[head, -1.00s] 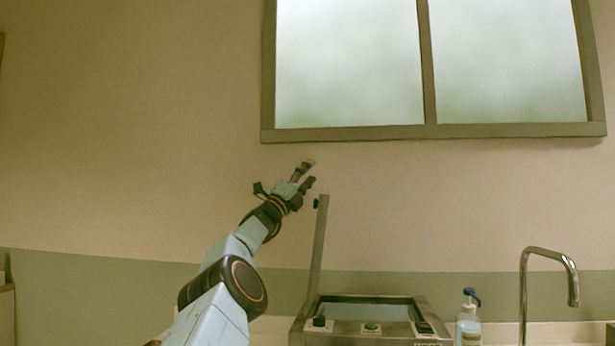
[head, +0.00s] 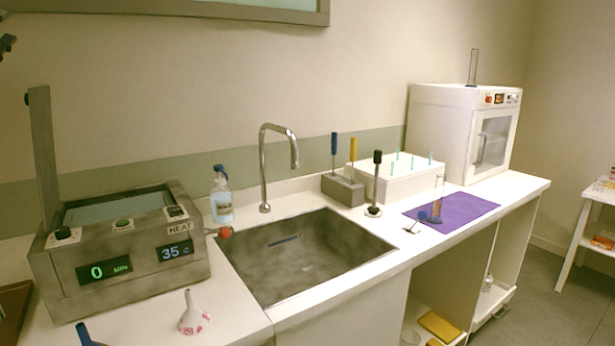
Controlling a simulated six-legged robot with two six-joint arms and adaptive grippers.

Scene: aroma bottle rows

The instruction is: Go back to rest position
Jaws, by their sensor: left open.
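Only the dark finger parts of my left gripper (head: 6,40) show in the head view, at the upper left edge. It is open and empty, in the air beside the raised lid of the water bath (head: 75,285). The rest of my left arm is out of the picture. My right gripper is not in view. The metal bath stands on the counter at the left, its lid (head: 44,150) upright, with displays reading 0 and 35 c.
Right of the bath are a wash bottle (head: 221,200), a sink (head: 300,262) and a tap (head: 264,165). Farther right are a tool block (head: 343,189), a white rack (head: 400,180), a purple mat (head: 470,208) and an oven (head: 450,120).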

